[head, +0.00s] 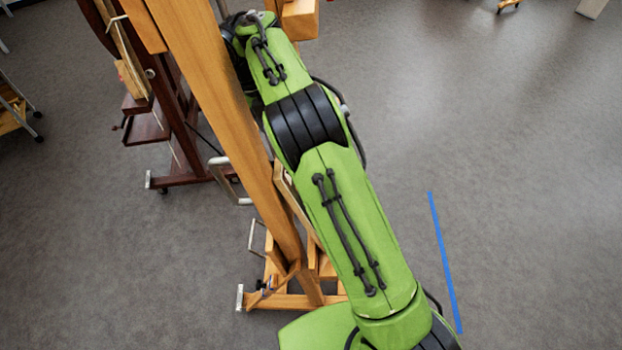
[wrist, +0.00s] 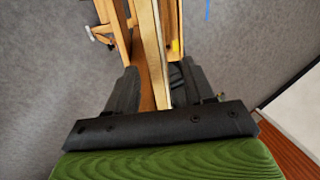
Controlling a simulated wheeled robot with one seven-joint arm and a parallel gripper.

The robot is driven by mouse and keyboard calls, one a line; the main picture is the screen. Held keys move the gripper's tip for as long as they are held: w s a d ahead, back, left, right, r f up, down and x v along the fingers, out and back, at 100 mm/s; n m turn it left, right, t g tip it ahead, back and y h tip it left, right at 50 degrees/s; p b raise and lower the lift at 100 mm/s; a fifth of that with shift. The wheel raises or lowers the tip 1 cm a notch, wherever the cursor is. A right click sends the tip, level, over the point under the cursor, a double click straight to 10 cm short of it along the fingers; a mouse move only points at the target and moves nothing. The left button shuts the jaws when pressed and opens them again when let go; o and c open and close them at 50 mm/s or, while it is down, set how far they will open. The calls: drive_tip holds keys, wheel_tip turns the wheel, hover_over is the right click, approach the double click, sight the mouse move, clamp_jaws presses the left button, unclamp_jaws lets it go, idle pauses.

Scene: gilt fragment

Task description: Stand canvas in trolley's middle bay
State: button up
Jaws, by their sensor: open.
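My gripper (wrist: 158,80) is open in the wrist view, with one black finger on each side of a long pale edge (wrist: 153,45). This edge looks like the side of a canvas, seen edge-on beside wooden easel parts. I cannot tell whether either finger touches it. In the head view my green arm reaches up along a light wooden easel (head: 208,75), and the gripper is not clearly visible there. No trolley with a middle bay can be made out for sure.
A dark reddish easel (head: 180,110) stands behind the light one, at left. A wheeled wooden frame (head: 12,118) is cut off at the left edge. Blue tape (head: 444,260) lies on grey floor at right, where the floor is mostly clear.

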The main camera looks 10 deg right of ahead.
drive_tip(key=x, duration=0.2)
drive_tip(key=b+x, duration=0.1)
drive_tip(key=x, duration=0.2)
drive_tip(key=b+x, duration=0.1)
drive_tip(key=x, duration=0.1)
drive_tip(key=shift+s+a+f, duration=0.15)
drive_tip(key=shift+f, duration=0.25)
drive_tip(key=shift+r, duration=0.1)
drive_tip(key=shift+c, duration=0.5)
clamp_jaws()
